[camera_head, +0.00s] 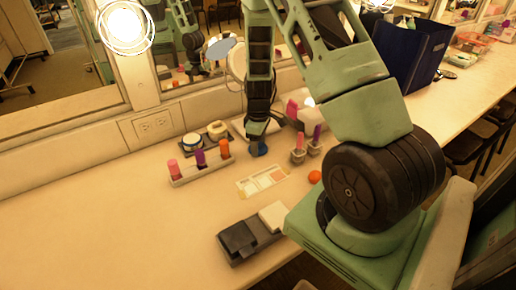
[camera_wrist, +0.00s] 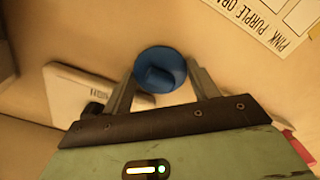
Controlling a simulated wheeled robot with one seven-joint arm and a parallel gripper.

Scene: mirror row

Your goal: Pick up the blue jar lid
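The blue jar lid (camera_head: 259,150) lies at the tip of my gripper (camera_head: 256,136), near the middle of the counter. In the wrist view, the round blue lid with its raised knob (camera_wrist: 160,68) sits between the ends of the two fingers of my gripper (camera_wrist: 162,78). One finger is on each side of the lid, and the fingers stand wide apart. Whether they touch its rim is hard to tell. My forearm and gripper hide part of the counter behind the lid in the head view.
A rack of coloured lipsticks (camera_head: 200,165) and two jars (camera_head: 205,138) stand to the left. A printed card (camera_head: 263,182), two lipstick holders (camera_head: 306,150), an orange ball (camera_head: 315,177) and a dark box (camera_head: 248,240) are nearby. The left counter is clear.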

